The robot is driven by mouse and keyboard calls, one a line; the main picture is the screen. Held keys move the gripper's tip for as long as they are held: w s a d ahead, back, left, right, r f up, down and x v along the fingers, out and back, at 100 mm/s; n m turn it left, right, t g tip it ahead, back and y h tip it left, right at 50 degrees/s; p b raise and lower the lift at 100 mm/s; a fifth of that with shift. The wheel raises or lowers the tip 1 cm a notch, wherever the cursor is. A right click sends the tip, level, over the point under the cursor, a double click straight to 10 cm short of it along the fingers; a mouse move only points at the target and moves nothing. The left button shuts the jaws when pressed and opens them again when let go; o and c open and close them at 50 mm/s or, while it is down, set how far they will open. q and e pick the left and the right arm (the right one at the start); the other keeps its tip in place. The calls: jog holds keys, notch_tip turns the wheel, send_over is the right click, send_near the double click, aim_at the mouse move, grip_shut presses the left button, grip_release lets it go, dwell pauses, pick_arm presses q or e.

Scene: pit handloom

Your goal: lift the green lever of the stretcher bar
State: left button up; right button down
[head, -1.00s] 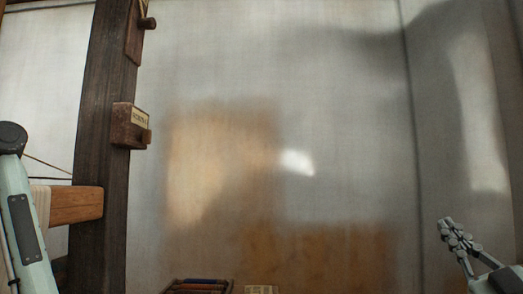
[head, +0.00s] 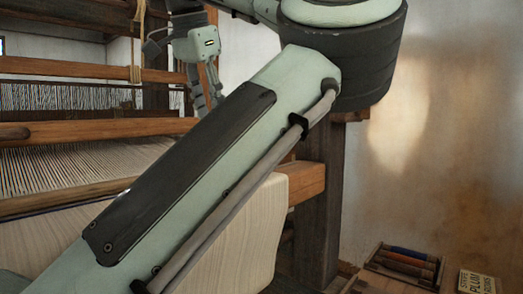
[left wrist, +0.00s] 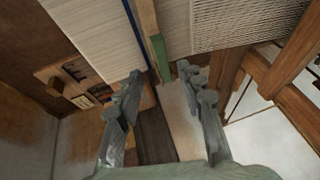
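In the left wrist view, the green lever (left wrist: 160,55) lies along a narrow wooden bar (left wrist: 146,15), likely the stretcher bar, between pale woven cloth and warp threads. My left gripper (left wrist: 160,88) is open and empty in that view. The lever appears beyond the gap between its fingertips, apart from them as far as I can tell. In the head view my left gripper (head: 207,105) points down over the right side of the loom, partly behind my arm. The green lever cannot be made out in the head view. My right gripper is not in view.
Loom beams (head: 90,130) and warp threads (head: 75,165) fill the left of the head view. A dark post (head: 318,215) stands right of my arm. A tray of coloured sticks (head: 405,262) and a lettered card (head: 477,283) sit low at the right.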

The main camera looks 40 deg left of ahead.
pick_arm(q)
jog(key=x, duration=0.7)
jog(key=shift+w+f, duration=0.1)
jog(key=shift+f, duration=0.1)
grip_shut()
